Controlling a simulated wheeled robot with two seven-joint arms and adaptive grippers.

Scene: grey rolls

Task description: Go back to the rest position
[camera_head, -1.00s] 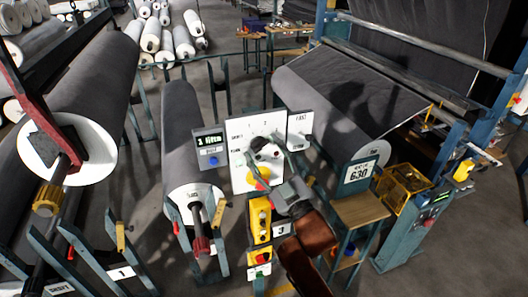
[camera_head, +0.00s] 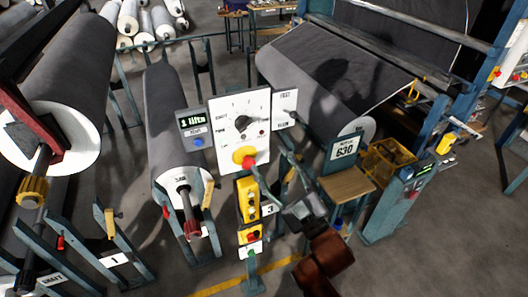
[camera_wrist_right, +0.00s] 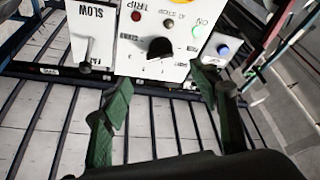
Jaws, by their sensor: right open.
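My right gripper (camera_head: 276,184) is open and empty, in front of and below the white control panel (camera_head: 222,108), its arm coming in from the bottom. In the right wrist view its two green fingers (camera_wrist_right: 163,86) stand wide apart with nothing between them. The panel's black knob (camera_head: 242,122) is uncovered; in the wrist view the knob (camera_wrist_right: 160,48) lies beyond the fingertips, apart from them. A red-and-yellow stop button (camera_head: 244,157) sits below it. My left gripper is not in view.
A display box (camera_head: 193,127) reading "1 lifts" is left of the panel, and a lever plate (camera_head: 285,109) is right. A yellow button box (camera_head: 248,200) hangs below.

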